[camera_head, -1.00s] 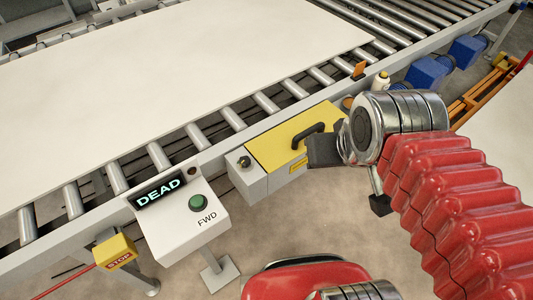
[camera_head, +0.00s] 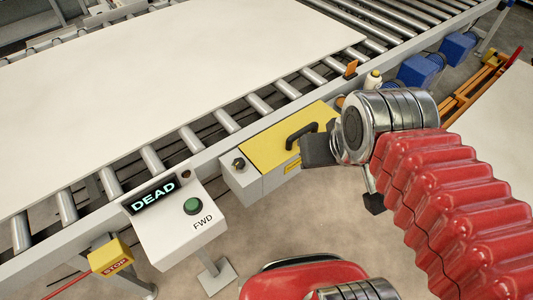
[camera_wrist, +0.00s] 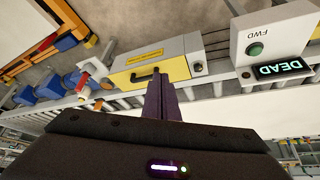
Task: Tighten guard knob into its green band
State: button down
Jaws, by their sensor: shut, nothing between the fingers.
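The guard is a grey box with a yellow lid (camera_head: 275,145) and a black handle (camera_head: 301,131), on the near side of the conveyor. A small dark knob (camera_head: 239,164), which I take to be the guard knob, is on the box's left end. It also shows in the wrist view (camera_wrist: 198,67), right of the fingers. I cannot make out a green band on it. My gripper (camera_head: 306,152) is shut and empty, by the right part of the lid, apart from the knob. Its closed fingers (camera_wrist: 158,78) appear over the handle in the wrist view; contact is unclear.
A control box (camera_head: 180,230) with a DEAD display (camera_head: 153,196) and green FWD button (camera_head: 193,206) stands left of the guard. A yellow STOP box (camera_head: 110,257) is lower left. A large pale sheet (camera_head: 170,75) lies on the rollers.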

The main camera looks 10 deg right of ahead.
aim_at(239, 162)
jog(key=z, duration=0.05)
jog(key=k, duration=0.9)
jog(key=u, duration=0.4)
jog(key=i, duration=1)
jog(key=u, duration=0.05)
